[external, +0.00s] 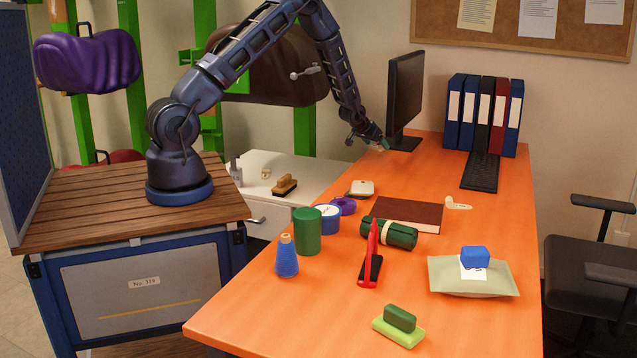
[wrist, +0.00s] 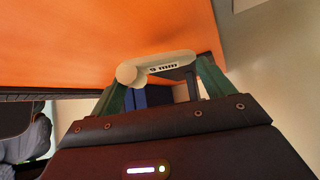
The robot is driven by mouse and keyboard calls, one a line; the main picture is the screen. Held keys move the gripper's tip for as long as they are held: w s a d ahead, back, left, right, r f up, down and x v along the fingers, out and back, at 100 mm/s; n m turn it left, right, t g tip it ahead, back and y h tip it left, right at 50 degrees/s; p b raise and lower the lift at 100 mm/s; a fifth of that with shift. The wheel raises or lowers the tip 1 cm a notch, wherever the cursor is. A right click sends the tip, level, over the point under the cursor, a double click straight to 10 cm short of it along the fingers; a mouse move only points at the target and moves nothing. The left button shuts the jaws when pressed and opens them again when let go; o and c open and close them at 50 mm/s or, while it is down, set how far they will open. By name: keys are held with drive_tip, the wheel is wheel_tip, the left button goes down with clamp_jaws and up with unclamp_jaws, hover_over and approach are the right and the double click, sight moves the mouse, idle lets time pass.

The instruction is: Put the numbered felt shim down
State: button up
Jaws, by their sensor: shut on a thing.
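My gripper (external: 383,145) is at the far left part of the orange table, just in front of the monitor's base. In the wrist view my gripper (wrist: 162,75) has its green fingers shut on a beige felt shim (wrist: 168,65) marked "9 mm", with a rounded knob at its left end. In the external view the held shim is too small to make out at the gripper tip. Another pale, similar-looking piece (external: 457,203) lies on the table right of the brown book. Whether the held shim touches the table cannot be told.
The orange table (external: 460,325) has clear room at its front and around the gripper. The monitor (external: 405,92) stands close behind my gripper; the keyboard (external: 481,171) and binders (external: 483,115) are to the right. The brown book (external: 408,213), green roll (external: 400,236) and tray (external: 448,278) lie nearer.

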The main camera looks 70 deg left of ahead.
drive_tip(key=s+a+f+n+y, duration=0.2)
drive_tip(key=s+a, duration=0.3)
drive_tip(key=a, duration=0.6)
drive_tip(key=n+g+y, duration=0.1)
drive_tip(key=n+g, duration=0.1)
hover_over(326, 181)
drive_tip(key=s+d, duration=0.1)
drive_tip(key=d, duration=0.1)
drive_tip(key=f, duration=1.3)
drive_tip(key=shift+s+f, duration=0.2)
drive_tip(key=shift+f, duration=0.15)
drive_tip(key=shift+s+a+f+n, duration=0.1)
drive_tip(key=shift+s+f+n, duration=0.2)
drive_tip(key=shift+f, duration=1.55)
drive_tip(key=shift+f, duration=0.1)
drive_tip(key=o, duration=0.9)
